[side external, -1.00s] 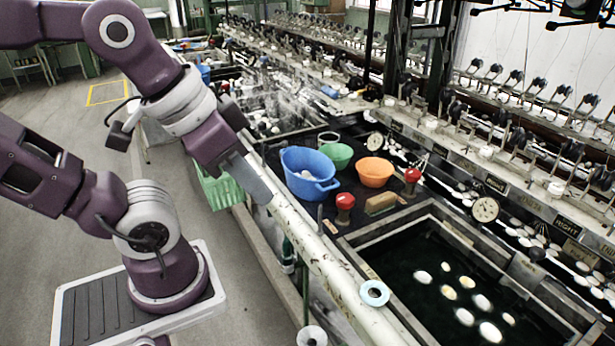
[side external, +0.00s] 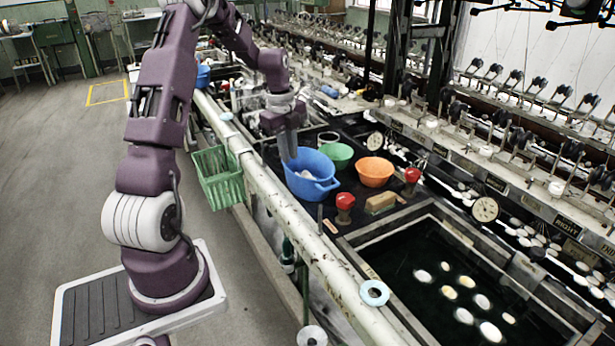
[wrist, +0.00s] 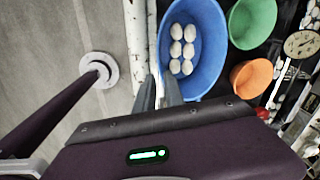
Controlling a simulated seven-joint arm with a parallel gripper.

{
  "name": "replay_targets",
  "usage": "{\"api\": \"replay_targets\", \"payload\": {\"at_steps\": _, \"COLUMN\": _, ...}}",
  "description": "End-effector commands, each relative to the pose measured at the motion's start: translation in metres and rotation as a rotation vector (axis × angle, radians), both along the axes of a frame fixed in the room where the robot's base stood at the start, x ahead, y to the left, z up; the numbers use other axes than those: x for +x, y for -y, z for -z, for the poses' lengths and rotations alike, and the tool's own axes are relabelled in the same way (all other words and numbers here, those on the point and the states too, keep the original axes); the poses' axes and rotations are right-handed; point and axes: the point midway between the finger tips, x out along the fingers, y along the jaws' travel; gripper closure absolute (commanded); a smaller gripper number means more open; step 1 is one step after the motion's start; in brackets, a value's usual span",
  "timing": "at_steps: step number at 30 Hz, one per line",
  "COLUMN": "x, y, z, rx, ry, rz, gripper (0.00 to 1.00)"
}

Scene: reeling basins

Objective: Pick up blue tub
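The blue tub (side external: 312,188) stands upright on the dark counter, and several white cocoons (wrist: 178,48) lie inside it. It also shows in the wrist view (wrist: 208,62). My gripper (side external: 289,157) points down at the tub's rear-left rim in the side view. In the wrist view, the two fingers of my gripper (wrist: 159,84) are a little apart, with one outside the tub's wall and the other over its inside. I cannot tell whether either finger touches the rim. The tub rests on the counter.
A green bowl (side external: 337,154) and an orange bowl (side external: 374,172) stand close to the tub's right. Red-knobbed fittings (side external: 345,202) and a brown block (side external: 380,203) are nearby. A water basin (side external: 455,290) lies in front. A pale pipe (side external: 262,190) runs along the counter's left edge.

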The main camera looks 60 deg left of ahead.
Motion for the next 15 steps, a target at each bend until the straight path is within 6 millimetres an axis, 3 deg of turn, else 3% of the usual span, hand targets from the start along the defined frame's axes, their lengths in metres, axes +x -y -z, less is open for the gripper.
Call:
{"api": "replay_targets", "payload": {"at_steps": 6, "x": 0.004, "y": -0.001, "z": 0.048, "rx": -0.004, "ry": -0.005, "rz": 0.01, "gripper": 0.86}}
{"api": "replay_targets", "payload": {"at_steps": 15, "x": 0.012, "y": -0.004, "z": 0.095, "rx": -0.003, "ry": -0.005, "rz": 0.01, "gripper": 0.86}}
